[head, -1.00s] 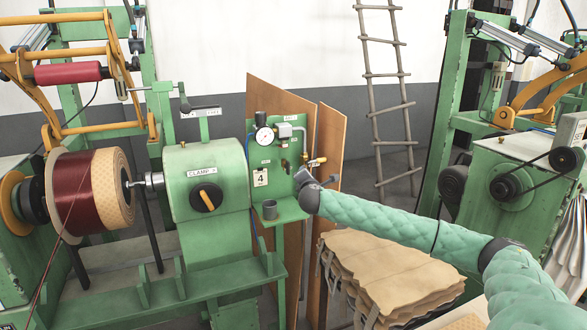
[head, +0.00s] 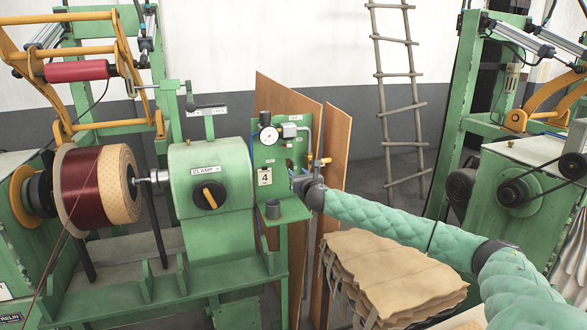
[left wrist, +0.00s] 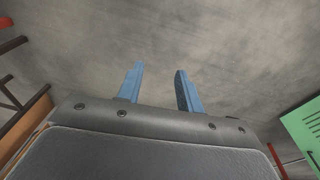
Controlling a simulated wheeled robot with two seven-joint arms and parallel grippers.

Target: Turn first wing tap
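The panel carries a round pressure gauge (head: 268,135), a white box with a pipe, and small labels. My left gripper (left wrist: 160,88) is open and empty in the left wrist view, over bare grey floor.
A grey cup (head: 273,209) stands on the ledge below the panel. The winding machine (head: 212,180) with its clamp knob is left of the panel. Brown boards (head: 337,165) stand behind my right gripper. A stack of brown sheets (head: 390,275) lies below my right arm.

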